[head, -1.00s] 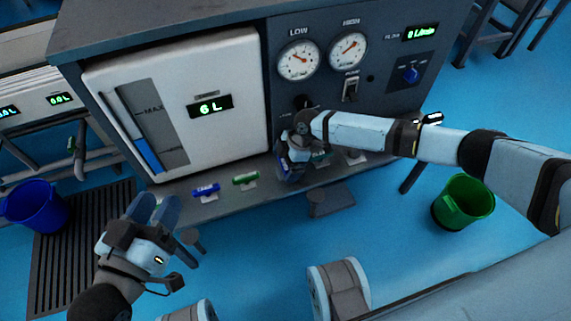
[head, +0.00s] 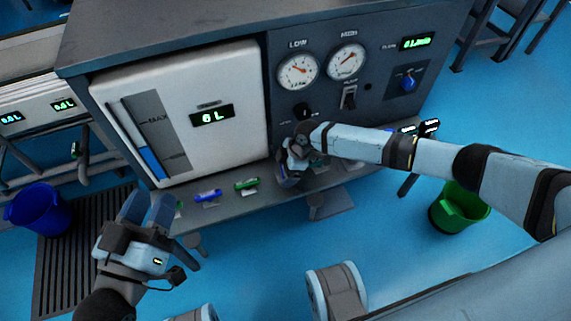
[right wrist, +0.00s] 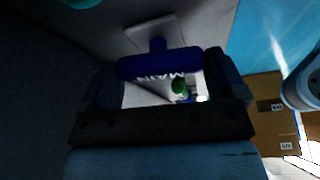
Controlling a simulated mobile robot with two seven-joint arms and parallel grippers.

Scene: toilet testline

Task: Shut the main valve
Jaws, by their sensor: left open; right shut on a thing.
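The main valve's blue handle (right wrist: 158,63), lettered MAIN, shows upside down in the right wrist view, lying crosswise between my right gripper's fingers. My right gripper (right wrist: 163,80) is shut on this handle. In the head view my right gripper (head: 289,176) is at the cabinet's front ledge, below the LOW gauge, and hides the main valve there. My left gripper (head: 150,208) is open and empty, in front of the cabinet's lower left, above the floor.
The grey cabinet (head: 385,65) carries a white tank (head: 230,75) reading 6 L, two gauges and a blue knob (head: 408,82). Blue (head: 208,196) and green (head: 246,185) handles sit on the ledge. A blue bucket (head: 38,210) and green bucket (head: 460,207) stand on the floor.

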